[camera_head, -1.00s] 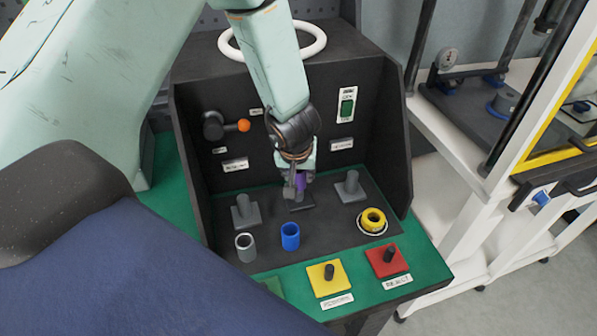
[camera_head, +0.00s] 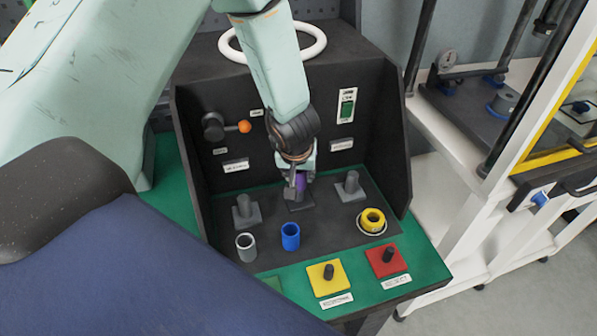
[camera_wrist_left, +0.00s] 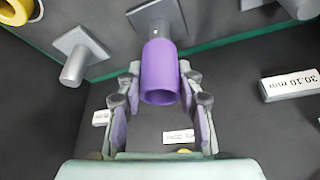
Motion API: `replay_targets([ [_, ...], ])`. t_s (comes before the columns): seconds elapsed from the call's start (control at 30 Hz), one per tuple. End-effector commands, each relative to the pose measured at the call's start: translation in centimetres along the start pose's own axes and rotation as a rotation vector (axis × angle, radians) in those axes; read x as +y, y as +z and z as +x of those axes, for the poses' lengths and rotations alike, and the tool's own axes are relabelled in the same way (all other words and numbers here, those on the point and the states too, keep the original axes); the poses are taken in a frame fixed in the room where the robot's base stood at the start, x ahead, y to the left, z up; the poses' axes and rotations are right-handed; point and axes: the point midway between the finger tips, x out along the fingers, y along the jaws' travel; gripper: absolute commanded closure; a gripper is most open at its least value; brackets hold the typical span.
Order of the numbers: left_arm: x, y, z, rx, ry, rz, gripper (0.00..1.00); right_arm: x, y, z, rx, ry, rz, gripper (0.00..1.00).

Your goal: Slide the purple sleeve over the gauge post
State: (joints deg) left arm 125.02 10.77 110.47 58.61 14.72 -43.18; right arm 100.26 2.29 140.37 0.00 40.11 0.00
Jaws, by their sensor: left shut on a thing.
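My left gripper (camera_head: 298,188) is shut on the purple sleeve (camera_head: 300,184), above the middle post's dark base (camera_head: 300,205) on the panel. In the left wrist view the sleeve (camera_wrist_left: 161,72) sits between the fingers of the left gripper (camera_wrist_left: 160,92), its open end towards the camera. A grey post (camera_wrist_left: 154,29) on a square base is in line with the sleeve's far end. I cannot tell whether the post's tip is inside the sleeve. Grey posts stand on either side, at left (camera_head: 245,207) and right (camera_head: 351,184). My right gripper is not in view.
A grey sleeve (camera_head: 246,248) and a blue sleeve (camera_head: 290,237) stand in front of the posts. Yellow rings (camera_head: 372,220) sit at the right. A yellow pad (camera_head: 328,276) and a red pad (camera_head: 386,260) lie at the front. Dark walls enclose the back and sides.

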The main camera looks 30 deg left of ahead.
Motion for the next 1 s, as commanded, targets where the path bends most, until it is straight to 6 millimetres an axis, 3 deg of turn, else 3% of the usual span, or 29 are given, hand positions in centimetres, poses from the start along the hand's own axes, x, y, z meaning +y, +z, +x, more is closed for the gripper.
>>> replay_targets([
  [0.77, 0.02, 0.31, 0.78, 0.001, 0.000, 0.001, 1.00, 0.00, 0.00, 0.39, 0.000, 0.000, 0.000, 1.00],
  [0.8, 0.02, 0.33, 0.82, 0.001, 0.000, 0.000, 0.64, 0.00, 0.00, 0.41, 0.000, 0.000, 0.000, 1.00],
  [1.0, 0.03, 0.28, 0.71, 0.001, 0.000, 0.000, 0.46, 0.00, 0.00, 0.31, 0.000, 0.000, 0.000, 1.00],
])
